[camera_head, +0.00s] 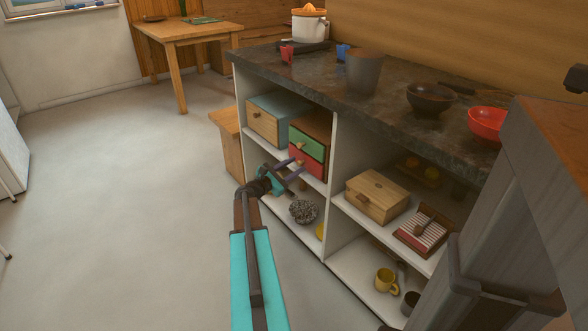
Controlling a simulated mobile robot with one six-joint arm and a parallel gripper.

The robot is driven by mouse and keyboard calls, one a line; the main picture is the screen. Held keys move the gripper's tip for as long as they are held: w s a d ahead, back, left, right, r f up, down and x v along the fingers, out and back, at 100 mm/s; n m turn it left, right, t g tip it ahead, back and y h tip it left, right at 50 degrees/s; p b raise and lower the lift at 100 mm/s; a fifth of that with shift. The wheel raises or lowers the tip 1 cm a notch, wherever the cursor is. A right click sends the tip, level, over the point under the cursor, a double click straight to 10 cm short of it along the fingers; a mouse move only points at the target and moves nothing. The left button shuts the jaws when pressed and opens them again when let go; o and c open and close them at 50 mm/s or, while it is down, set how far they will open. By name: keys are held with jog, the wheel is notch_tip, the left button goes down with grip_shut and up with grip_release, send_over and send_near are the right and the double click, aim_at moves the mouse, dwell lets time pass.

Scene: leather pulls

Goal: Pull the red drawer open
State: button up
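The red drawer (311,169) is the lower front of a small wooden chest in the upper left compartment of the shelf unit. It looks flush with the chest, with a small round knob on its front. The green drawer (309,143) sits directly above it, also shut. My gripper (296,170) reaches in from the left, in front of the red drawer. Its two fingers look spread apart, with the tips close to the knob. I cannot tell whether they touch it. The gripper partly hides the red drawer's left side.
A blue-grey drawer box (277,118) stands left of the chest. A wooden box (377,196) sits in the compartment to the right, past the white divider. The dark countertop (330,84) overhangs above. A dark woven ball (303,211) lies below. The floor to the left is clear.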

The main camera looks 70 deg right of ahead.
jog(key=shift+d, duration=0.2)
grip_shut()
jog(key=shift+s+a, duration=0.1)
